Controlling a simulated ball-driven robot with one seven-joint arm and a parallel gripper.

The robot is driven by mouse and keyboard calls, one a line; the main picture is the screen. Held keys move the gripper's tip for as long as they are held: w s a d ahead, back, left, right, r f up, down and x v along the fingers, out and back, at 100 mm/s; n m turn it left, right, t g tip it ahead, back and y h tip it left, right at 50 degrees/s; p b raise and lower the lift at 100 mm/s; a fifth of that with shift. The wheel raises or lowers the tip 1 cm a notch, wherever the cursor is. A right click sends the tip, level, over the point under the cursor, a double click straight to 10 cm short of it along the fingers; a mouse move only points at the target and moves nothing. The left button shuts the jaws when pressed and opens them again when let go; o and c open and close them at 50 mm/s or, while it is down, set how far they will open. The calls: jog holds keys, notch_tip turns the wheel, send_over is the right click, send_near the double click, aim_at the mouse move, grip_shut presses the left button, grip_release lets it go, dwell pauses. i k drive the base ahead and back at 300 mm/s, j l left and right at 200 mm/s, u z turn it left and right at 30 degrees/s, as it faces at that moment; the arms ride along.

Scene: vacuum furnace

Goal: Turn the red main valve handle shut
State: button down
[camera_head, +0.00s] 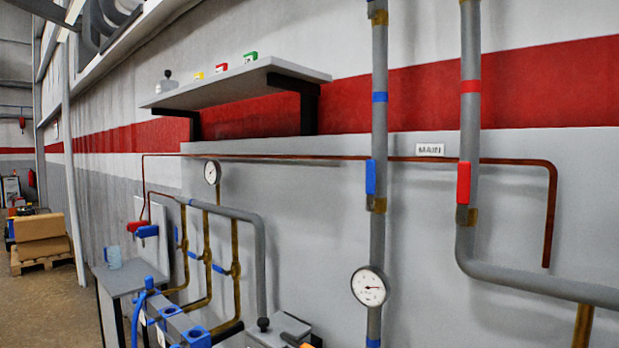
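The red main valve handle (463,182) hangs on the vertical grey pipe (470,120) at the right, just right of and below the white "MAIN" label (430,149). The handle stands upright, in line with its pipe. A brass-coloured fitting shows at its lower end. My gripper is not in view.
A blue handle (370,177) sits on the neighbouring pipe, above a round gauge (369,286). A thin copper pipe (300,157) crosses the wall. A shelf (235,83) juts out at upper left. Another red handle (137,225) is far left, above a small table (128,278).

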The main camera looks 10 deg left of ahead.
aim_at(463, 172)
jog(key=i+j+u, duration=0.2)
jog(key=j, duration=0.4)
jog(key=i+j+u, duration=0.15)
jog(key=i+j, duration=0.35)
jog(key=i+j+u, duration=0.2)
jog(key=i+j, duration=0.15)
jog(key=j, duration=0.15)
